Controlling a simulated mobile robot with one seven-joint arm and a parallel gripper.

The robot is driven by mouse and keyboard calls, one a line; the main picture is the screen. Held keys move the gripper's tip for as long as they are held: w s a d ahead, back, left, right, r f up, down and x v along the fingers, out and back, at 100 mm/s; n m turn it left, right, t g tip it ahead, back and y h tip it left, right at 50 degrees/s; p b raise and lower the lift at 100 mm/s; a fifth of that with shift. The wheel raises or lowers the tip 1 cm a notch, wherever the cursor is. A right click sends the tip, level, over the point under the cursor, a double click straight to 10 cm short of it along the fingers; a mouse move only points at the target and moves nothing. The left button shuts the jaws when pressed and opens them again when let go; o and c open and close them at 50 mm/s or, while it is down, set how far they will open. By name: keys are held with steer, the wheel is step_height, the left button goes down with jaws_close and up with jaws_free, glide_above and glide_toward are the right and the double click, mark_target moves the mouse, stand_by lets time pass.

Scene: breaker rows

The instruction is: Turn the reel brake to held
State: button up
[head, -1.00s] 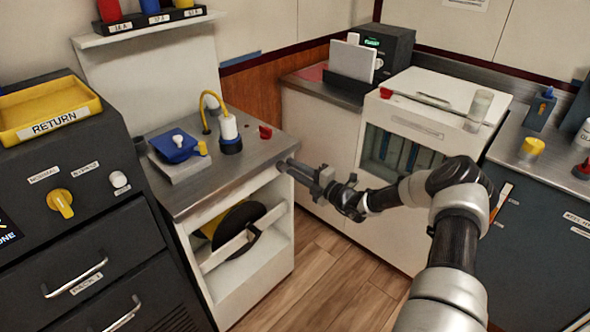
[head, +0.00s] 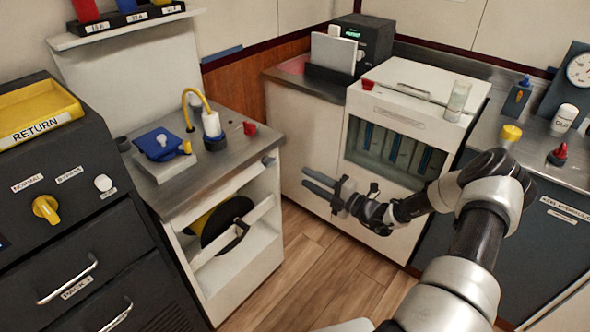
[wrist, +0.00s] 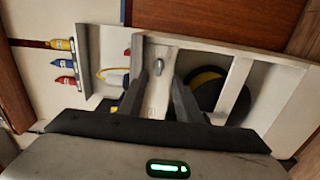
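The reel (head: 226,222), a black and yellow disc, sits in the open front of the white cabinet (head: 245,278), behind a slanted pale bar. A small grey knob (head: 269,161) is at the cabinet's upper front corner; I take it as the reel brake. It also shows in the wrist view (wrist: 158,67), where its setting is too small to read. My gripper (head: 307,180) is open and empty, to the right of the cabinet and apart from the knob. In the wrist view, the knob lies beyond the gap between my fingers (wrist: 159,77).
The cabinet top holds a blue device (head: 160,146), a white bottle with a yellow hose (head: 211,125) and a red piece (head: 250,128). A white glass-fronted unit (head: 400,140) stands behind my gripper. The wooden floor (head: 320,262) between is clear.

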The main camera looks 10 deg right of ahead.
steer(key=shift+v, duration=2.35)
steer(key=shift+a, duration=0.1)
